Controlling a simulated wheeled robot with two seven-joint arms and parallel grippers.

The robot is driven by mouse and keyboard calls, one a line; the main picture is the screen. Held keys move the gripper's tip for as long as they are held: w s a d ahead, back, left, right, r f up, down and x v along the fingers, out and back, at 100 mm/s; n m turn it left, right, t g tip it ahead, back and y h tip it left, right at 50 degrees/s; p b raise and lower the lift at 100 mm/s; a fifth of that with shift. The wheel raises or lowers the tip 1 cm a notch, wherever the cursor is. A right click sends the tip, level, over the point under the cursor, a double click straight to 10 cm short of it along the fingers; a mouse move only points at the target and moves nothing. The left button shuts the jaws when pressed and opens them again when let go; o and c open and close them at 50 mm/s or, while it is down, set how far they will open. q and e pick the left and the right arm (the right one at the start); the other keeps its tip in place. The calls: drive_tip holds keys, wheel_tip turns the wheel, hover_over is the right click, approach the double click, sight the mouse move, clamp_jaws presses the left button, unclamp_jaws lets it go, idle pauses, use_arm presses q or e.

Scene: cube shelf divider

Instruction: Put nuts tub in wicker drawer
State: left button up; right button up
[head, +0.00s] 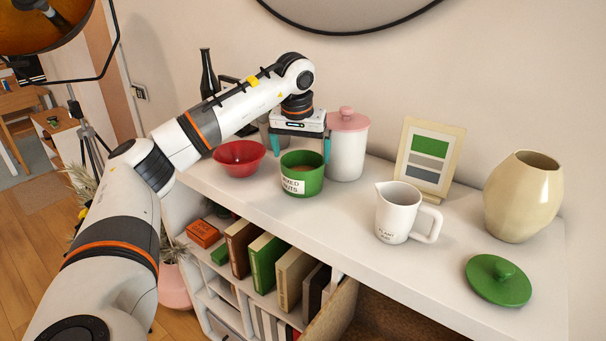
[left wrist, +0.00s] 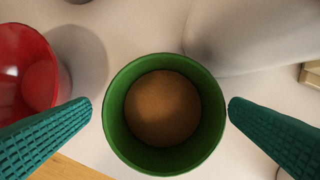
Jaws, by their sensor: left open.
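The nuts tub (head: 302,174) is a green open tub with a white label reading "MIXED NUTS", upright on the white shelf top. In the left wrist view the tub (left wrist: 116,117) shows from above, with brown contents inside. My left gripper (head: 299,150) is open above the tub, its teal fingers on either side of the rim and apart from it. In the left wrist view the left gripper (left wrist: 160,108) is empty. A brown wicker-like surface (head: 331,325) shows in the lower right opening of the shelf; most of it is hidden. My right gripper is not in view.
A red bowl (head: 239,158) stands left of the tub and a white canister (head: 347,150) with a pink lid close behind it. A white jug (head: 400,213), green lid (head: 498,280), picture frame (head: 430,157) and beige vase (head: 523,197) stand to the right. Books (head: 267,262) fill a lower compartment.

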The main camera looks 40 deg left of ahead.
sight(303, 162)
use_arm(q)
drive_tip(key=x, duration=0.1)
drive_tip(key=p+x, duration=0.2)
drive_tip(key=x, duration=0.1)
drive_tip(key=shift+s+d+f, duration=0.25)
drive_tip(key=shift+s+d, duration=0.05)
drive_tip(key=shift+d, duration=0.05)
drive_tip(key=shift+w+a+f, duration=0.1)
drive_tip(key=shift+w+f, duration=0.05)
drive_tip(key=shift+f, duration=0.25)
drive_tip(key=c, duration=0.9)
drive_tip(key=shift+r, duration=0.1)
drive_tip(key=shift+r, duration=0.6)
wheel_tip(303, 162, up, 17)
drive_tip(key=shift+f+b, duration=0.2)
drive_tip(key=shift+b, duration=0.75)
